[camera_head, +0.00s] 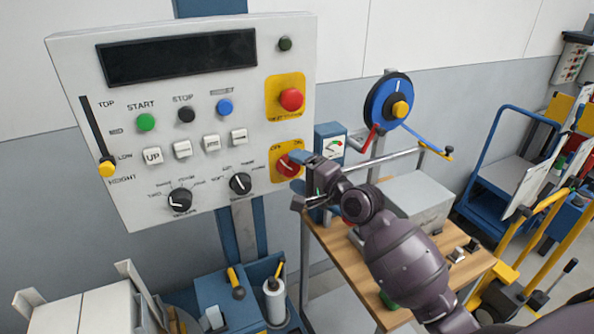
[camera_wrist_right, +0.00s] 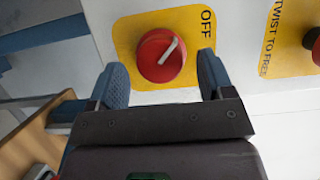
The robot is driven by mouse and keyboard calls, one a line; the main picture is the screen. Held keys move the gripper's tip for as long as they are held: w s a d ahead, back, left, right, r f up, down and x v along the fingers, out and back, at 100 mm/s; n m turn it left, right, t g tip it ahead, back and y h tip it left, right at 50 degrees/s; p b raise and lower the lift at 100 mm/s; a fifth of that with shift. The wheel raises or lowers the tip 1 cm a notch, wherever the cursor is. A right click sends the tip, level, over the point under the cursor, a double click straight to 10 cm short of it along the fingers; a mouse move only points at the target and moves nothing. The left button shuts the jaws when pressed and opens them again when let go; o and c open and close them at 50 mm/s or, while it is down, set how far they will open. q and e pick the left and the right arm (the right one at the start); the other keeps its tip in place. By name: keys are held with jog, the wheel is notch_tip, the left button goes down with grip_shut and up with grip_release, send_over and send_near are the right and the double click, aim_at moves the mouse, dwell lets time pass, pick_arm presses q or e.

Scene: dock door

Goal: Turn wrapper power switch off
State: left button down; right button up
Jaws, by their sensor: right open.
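The wrapper power switch is a red rotary knob (camera_head: 288,165) on a yellow plate at the lower right of the grey control panel (camera_head: 215,75). In the right wrist view the red knob (camera_wrist_right: 161,54) carries a white pointer line, slanted toward the upper right, near the word OFF. My right gripper (camera_head: 300,178) is at the panel's right edge, beside the knob and partly over its plate. In the right wrist view the blue fingertips of my right gripper (camera_wrist_right: 163,85) are open, one on each side of the knob, with nothing between them touching it visibly. My left gripper is out of view.
A red mushroom button (camera_head: 291,99) on a yellow plate sits above the switch. Coloured and white buttons, dials and a yellow-tipped slider (camera_head: 107,168) fill the panel's left. A wooden-topped bench (camera_head: 345,262) with a strapping reel (camera_head: 386,100) stands to the right.

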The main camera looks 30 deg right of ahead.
jog(key=b+v, duration=0.1)
jog(key=v, duration=0.9)
dwell(0.4)
notch_tip(320, 180, down, 15)
jog(key=s+n+g+h+b, duration=0.15)
jog(key=n+h, duration=0.35)
jog(key=n, duration=0.8)
jog(key=s+a+f+n+g, duration=0.1)
jog(key=s+a+f+g, duration=0.1)
jog(key=s+f, duration=0.5)
jog(key=s+a+f+n+g+h, duration=0.1)
jog(key=s+a+f+g, duration=0.1)
jog(key=s+f, duration=0.6)
jog(key=shift+s+a+f, duration=0.15)
jog(key=shift+a+f, duration=0.5)
jog(key=shift+f, duration=0.25)
